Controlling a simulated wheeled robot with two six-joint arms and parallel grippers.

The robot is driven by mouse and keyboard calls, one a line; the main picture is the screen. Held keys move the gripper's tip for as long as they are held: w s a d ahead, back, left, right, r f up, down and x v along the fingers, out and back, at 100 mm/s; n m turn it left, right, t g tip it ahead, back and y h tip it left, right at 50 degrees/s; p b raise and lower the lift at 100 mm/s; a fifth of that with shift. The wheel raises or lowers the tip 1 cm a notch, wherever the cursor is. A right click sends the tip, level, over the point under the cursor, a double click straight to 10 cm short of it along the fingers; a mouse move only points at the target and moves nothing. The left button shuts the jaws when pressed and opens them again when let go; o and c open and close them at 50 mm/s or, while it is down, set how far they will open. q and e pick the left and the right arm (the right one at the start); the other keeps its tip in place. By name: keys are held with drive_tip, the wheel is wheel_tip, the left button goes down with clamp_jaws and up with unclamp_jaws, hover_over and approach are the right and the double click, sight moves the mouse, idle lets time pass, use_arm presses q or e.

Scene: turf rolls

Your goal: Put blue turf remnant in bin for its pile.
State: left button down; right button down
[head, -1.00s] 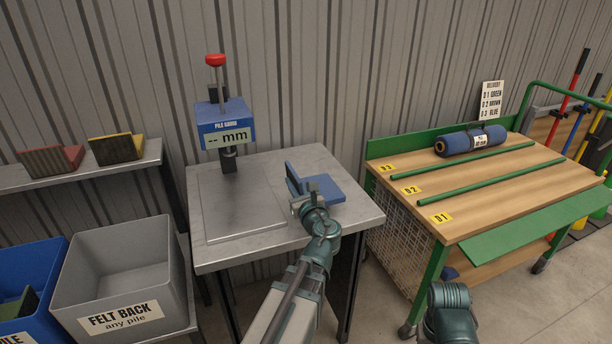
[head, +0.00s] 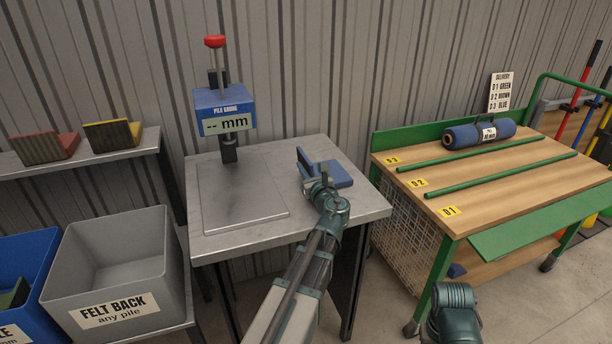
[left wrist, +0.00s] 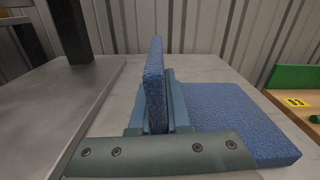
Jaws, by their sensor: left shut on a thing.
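The blue turf remnant (head: 334,173) is an L-shaped piece with one upright flap and one flat part, at the right back of the metal gauge table (head: 352,214). My left gripper (head: 316,181) is shut on its upright flap. In the left wrist view the flap of the remnant (left wrist: 155,85) stands between the two fingers; the flat part extends right, low over the tabletop. I cannot tell if it touches. The pile gauge (head: 225,112) reads "-- mm". A grey bin (head: 120,270) is labelled "FELT BACK any pile". A blue bin (head: 35,250) is cut off at left.
A shelf (head: 85,156) above the bins holds a red-backed (head: 47,147) and a yellow-backed sample (head: 112,135). At right, a wooden bench (head: 480,180) with green rails carries a blue roll (head: 478,134). The gauge's plate (head: 240,205) is clear.

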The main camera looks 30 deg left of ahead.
use_arm(q)
drive_tip(key=shift+f, duration=0.2)
drive_tip(key=c, duration=1.3)
unclamp_jaws()
drive_tip(key=shift+f, duration=0.1)
drive_tip(key=shift+c, duration=0.2)
drive_tip(key=o, duration=0.5)
drive_tip(key=shift+c, duration=0.2)
